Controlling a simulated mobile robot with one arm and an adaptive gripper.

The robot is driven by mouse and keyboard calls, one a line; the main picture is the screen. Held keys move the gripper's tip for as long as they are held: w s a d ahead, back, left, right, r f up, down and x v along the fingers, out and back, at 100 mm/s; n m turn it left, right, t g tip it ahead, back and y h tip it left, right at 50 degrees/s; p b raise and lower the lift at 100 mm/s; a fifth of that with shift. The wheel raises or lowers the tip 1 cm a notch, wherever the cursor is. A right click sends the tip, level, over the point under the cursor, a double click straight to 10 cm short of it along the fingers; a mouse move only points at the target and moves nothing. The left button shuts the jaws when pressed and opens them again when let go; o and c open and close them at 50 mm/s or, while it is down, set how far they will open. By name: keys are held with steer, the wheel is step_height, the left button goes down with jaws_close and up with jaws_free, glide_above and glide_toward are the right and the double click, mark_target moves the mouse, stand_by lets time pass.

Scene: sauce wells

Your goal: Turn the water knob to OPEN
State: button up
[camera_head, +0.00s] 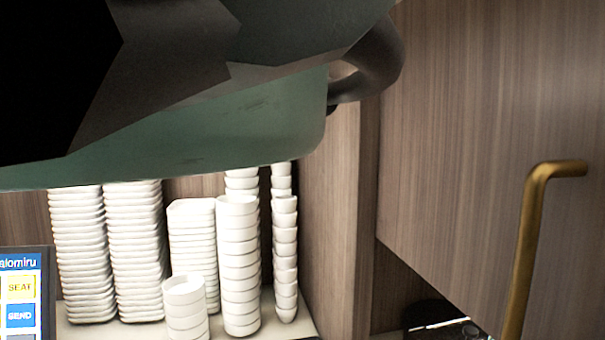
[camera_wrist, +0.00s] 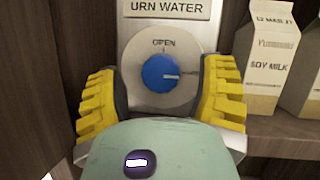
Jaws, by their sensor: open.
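The water knob (camera_wrist: 160,73) is blue and round, on a pale round dial plate (camera_wrist: 137,95) in the wrist view. Its white pointer line points to the right, while the OPEN mark is at the top of the dial. A sign above (camera_wrist: 170,8) reads "URN WATER". My gripper (camera_wrist: 160,78) is open, with one yellow ridged finger on each side of the knob. Gaps show between the fingers and the knob in the picture; how far off the fingertips are in depth, I cannot tell. The knob and the fingers are not visible in the head view.
Soy milk cartons (camera_wrist: 269,58) stand on a shelf (camera_wrist: 285,134) right of the dial. In the head view, stacked white bowls (camera_head: 238,265) and a screen (camera_head: 22,295) are below. A wooden panel (camera_head: 470,120) with a brass handle (camera_head: 527,245) is at right. My arm covers the upper left.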

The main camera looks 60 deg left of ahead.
steer(key=shift+w+a+r, duration=0.1)
steer(key=shift+a+r, duration=0.1)
steer(key=shift+a, duration=0.2)
steer(key=shift+o, duration=0.2)
steer(key=c, duration=1.2)
steer(key=shift+f, duration=0.1)
jaws_close()
